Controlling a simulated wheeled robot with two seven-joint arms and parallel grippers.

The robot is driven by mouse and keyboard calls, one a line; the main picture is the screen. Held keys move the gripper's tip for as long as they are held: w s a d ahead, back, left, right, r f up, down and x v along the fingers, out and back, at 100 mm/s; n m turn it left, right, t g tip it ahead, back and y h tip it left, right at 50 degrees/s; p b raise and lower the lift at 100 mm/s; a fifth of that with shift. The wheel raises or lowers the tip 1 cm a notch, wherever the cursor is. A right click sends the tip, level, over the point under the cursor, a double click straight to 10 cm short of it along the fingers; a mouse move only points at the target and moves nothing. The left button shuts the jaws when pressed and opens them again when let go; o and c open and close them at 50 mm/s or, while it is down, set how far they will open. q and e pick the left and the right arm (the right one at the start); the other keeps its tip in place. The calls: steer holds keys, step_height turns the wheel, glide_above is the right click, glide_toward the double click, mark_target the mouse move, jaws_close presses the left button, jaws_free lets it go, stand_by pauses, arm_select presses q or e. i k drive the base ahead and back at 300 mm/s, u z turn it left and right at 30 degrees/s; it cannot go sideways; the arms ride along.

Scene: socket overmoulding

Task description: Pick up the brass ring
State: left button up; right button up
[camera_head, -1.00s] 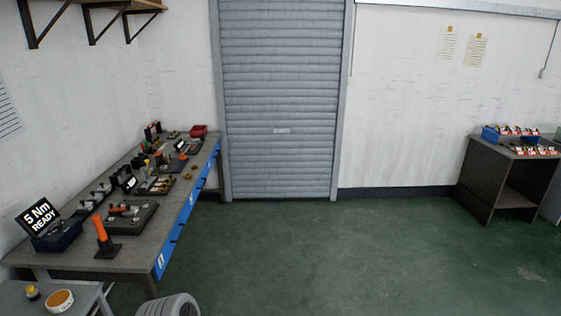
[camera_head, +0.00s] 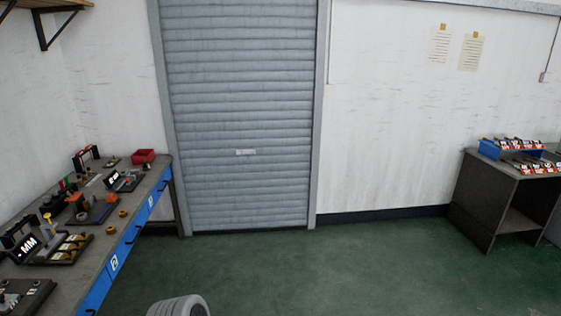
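Two small brass-coloured rings lie on the long workbench (camera_head: 85,270) at the left, near its front edge: one ring (camera_head: 123,213) and, just nearer, another ring (camera_head: 113,226). Several more brass-coloured round parts (camera_head: 70,247) sit in a dark tray on the same bench. I cannot tell which of these is the task's brass ring. Neither of my grippers is in view. A pale ribbed part at the bottom edge appears to be mine.
A red bin (camera_head: 143,156) stands at the bench's far end. Dark fixtures and small displays crowd the bench. A grey roller door (camera_head: 240,110) is ahead. A dark table (camera_head: 495,195) with a blue bin (camera_head: 490,149) stands right. The green floor (camera_head: 330,270) between is clear.

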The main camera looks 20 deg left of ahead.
mark_target(110, 229)
steer(key=u, duration=0.2)
steer(key=i, duration=2.05)
steer(key=u, duration=1.55)
steer(key=i, duration=1.2)
steer(key=u, duration=1.1)
